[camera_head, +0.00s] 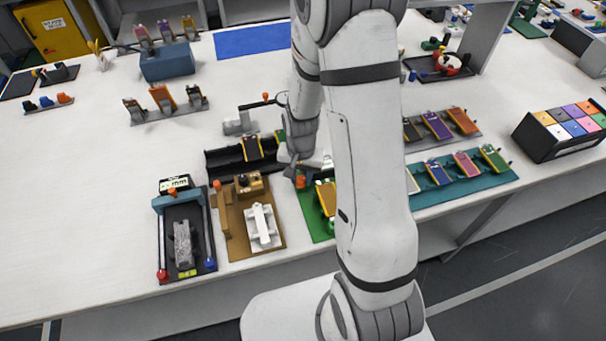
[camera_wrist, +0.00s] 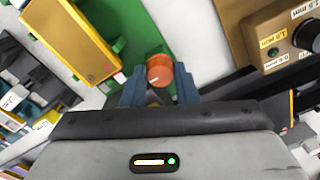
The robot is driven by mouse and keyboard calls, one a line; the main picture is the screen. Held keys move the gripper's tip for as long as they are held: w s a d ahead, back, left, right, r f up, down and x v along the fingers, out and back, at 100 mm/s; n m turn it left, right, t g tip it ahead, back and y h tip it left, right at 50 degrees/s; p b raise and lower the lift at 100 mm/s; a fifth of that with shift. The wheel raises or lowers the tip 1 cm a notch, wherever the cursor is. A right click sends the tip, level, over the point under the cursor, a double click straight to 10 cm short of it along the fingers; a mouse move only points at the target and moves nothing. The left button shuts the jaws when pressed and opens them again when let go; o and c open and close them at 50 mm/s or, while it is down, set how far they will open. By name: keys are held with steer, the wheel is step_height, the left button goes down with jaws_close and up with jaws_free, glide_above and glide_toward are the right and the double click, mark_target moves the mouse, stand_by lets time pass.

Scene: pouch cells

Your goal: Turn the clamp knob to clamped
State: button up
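The orange clamp knob (camera_head: 301,181) stands at the far left corner of a green board (camera_head: 314,228). In the wrist view, the knob (camera_wrist: 160,72) shows a small pale mark on its face. My gripper (camera_wrist: 159,82) has its two blue-grey fingers parted, one on each side of the knob. Any small gap between fingers and knob is hard to judge. In the head view, my gripper (camera_head: 291,172) is close beside the knob's upper left. A yellow-framed pouch cell (camera_head: 327,197) lies on the green board, partly hidden by my arm; it also shows in the wrist view (camera_wrist: 75,38).
A brown board (camera_head: 235,245) with a dial box (camera_head: 249,184) and a white fixture (camera_head: 263,228) stands left of the green board. A black rack (camera_head: 222,160) lies behind. A teal tray (camera_head: 462,192) of cells lies to the right.

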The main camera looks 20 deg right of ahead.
mark_target(301, 179)
steer(key=c, duration=0.4)
steer(key=shift+n+b, duration=0.4)
steer(key=shift+n, duration=0.3)
steer(key=o, duration=0.7)
steer(key=shift+r, duration=0.1)
steer(key=shift+r, duration=3.85)
